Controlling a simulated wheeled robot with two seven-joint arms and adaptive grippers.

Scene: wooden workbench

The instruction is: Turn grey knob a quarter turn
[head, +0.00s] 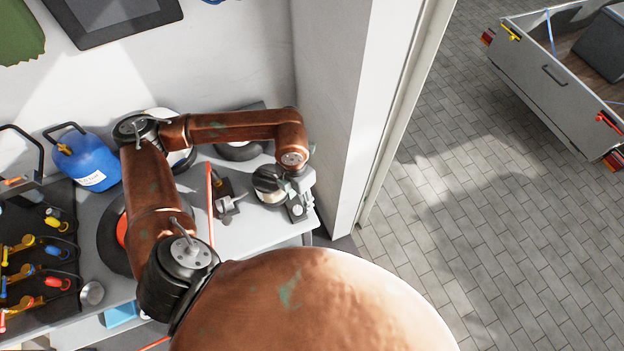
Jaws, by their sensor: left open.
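My left arm reaches over a grey work surface (258,222), and its gripper (298,207) points down near the right end of that surface. The gripper is open, and I see nothing held between its fingers. Just left of it is a round dark-and-grey object (268,183), close to the fingers; I cannot tell whether they touch or whether this is the grey knob. A small dark fixture with a grey lever-like part (228,204) stands further left. No knob shows clearly. My right gripper is not in view.
A blue canister (88,160) stands at the back left. A black rack (40,255) with colourful-handled tools is at the left. A thin red bar (210,200) rises beside the fixture. A white wall (335,110) stands close behind the gripper. Tiled floor (480,210) lies open at right.

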